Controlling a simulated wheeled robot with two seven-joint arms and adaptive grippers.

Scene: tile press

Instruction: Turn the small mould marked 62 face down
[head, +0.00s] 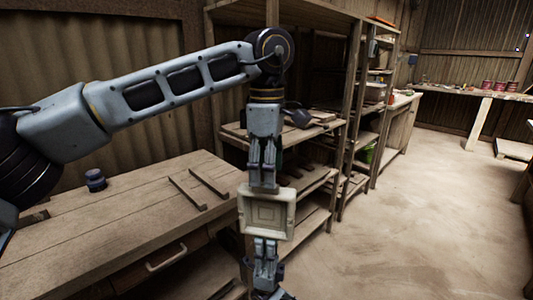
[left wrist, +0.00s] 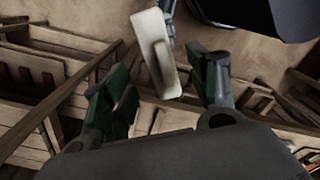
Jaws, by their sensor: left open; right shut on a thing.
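A small cream square mould (head: 266,213) is held upright in the air, its stepped, recessed face towards the head camera. I cannot read a number on it. My right gripper (head: 266,242) is below it and shut on its lower edge. My left gripper (head: 263,187) points down just above its top edge. In the left wrist view the left gripper (left wrist: 163,88) is open, with its green-padded fingers apart. There the mould (left wrist: 157,52) shows nearly edge-on, in line with the gap between them. Whether the left fingers touch it I cannot tell.
A wooden workbench (head: 110,225) is at the left, with a dark blue jar (head: 95,180) and two wooden strips (head: 198,188) on it. Wooden shelving (head: 345,130) stands behind my grippers. The floor (head: 400,220) at the right is clear.

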